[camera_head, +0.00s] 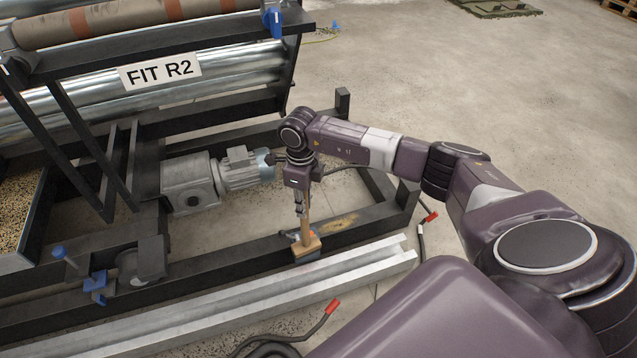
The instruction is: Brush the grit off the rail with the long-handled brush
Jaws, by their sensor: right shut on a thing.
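My right gripper (301,208) points down and is shut on the long-handled brush, around its light wooden handle (306,226). The brush's wooden head (306,246) is low over the dark frame rail (225,264); I cannot tell whether the bristles touch it. A tan patch of grit (340,222) lies on the dark rail just right of the brush head. The gripper hides part of the handle. My left gripper is out of view.
A grey motor (240,170) stands on the frame left of my right gripper. A silver channel (250,297) lies along the front. Black cables with red ends (333,306) lie on the floor. A blue clamp (95,286) is at left. Concrete floor (450,90) is open behind.

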